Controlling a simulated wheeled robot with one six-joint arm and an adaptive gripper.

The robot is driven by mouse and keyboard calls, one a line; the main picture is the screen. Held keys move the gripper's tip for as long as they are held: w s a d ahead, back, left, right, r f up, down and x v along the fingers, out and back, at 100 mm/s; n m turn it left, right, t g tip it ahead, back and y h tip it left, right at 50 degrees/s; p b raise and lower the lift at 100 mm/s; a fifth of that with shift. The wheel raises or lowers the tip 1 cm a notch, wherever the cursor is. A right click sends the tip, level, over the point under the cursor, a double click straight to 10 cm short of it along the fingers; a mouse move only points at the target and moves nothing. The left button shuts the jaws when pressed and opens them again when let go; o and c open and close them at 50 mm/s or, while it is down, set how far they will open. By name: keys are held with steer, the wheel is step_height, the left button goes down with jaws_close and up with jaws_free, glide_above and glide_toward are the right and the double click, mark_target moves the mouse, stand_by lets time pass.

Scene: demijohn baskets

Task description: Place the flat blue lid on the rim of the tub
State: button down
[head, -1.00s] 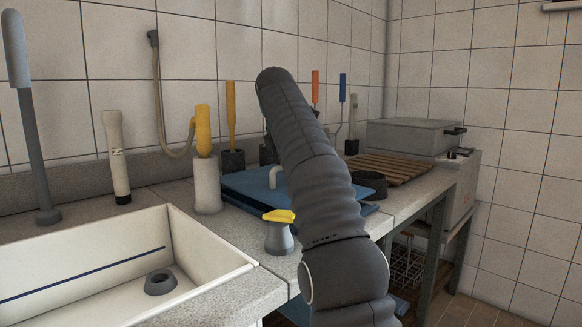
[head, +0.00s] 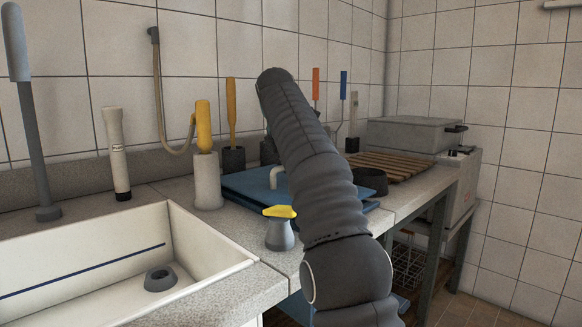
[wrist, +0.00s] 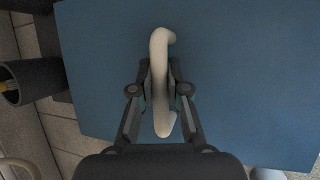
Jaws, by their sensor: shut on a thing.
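The flat blue lid (head: 238,185) lies over the worktop behind my arm. It also fills most of the wrist view (wrist: 240,80). Its pale curved handle (wrist: 160,60) stands up from it and shows in the head view (head: 275,175). My gripper (wrist: 160,88) is shut on this handle, one finger on each side; in the head view my arm hides it. I cannot tell whether the lid touches the worktop. A white open basin (head: 215,243), which looks like the tub, is at the left, with its rim clear.
A dark ring (head: 371,180) and a wooden slatted rack (head: 395,165) are at the right. A grey plug (head: 160,279) lies in the basin.

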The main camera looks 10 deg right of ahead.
steer(key=shift+f+b, duration=0.6)
steer(key=shift+f, duration=0.35)
steer(key=c, duration=1.1)
jaws_free()
steer(key=shift+v, duration=1.5)
steer(key=shift+s+a+r, duration=0.1)
steer(key=shift+s+a, duration=0.05)
steer(key=shift+s, duration=0.15)
steer(key=shift+s+a, duration=0.75)
steer(key=shift+s, duration=0.95)
steer(key=shift+s+a, duration=0.75)
steer(key=shift+s, duration=1)
steer(key=shift+s+a, duration=0.75)
steer(key=shift+s, duration=0.95)
